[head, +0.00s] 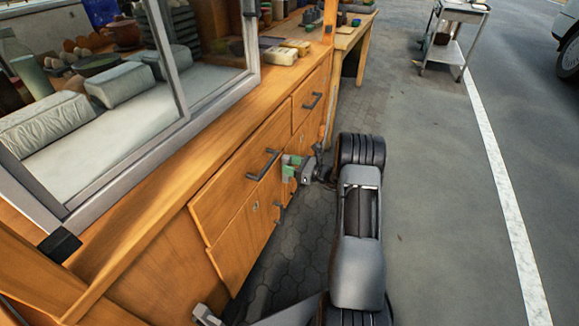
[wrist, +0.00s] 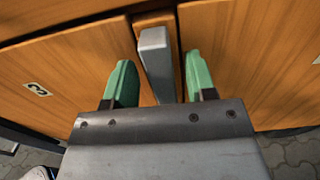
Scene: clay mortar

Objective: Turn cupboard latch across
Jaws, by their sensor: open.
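In the wrist view, the cupboard latch (wrist: 155,55) is a grey metal bar. It stands nearly upright at the strip between two orange wooden cupboard doors. My gripper (wrist: 159,62) is open, with one green finger on each side of the bar. The left finger looks a little closer to it than the right, and a gap shows on both sides. I cannot tell whether either finger touches it. In the head view, my gripper (head: 291,162) is at the wooden cupboard front (head: 236,235), and I cannot make out the latch there.
Open paving (head: 435,200) lies to the right. A metal trolley (head: 455,30) stands farther back.

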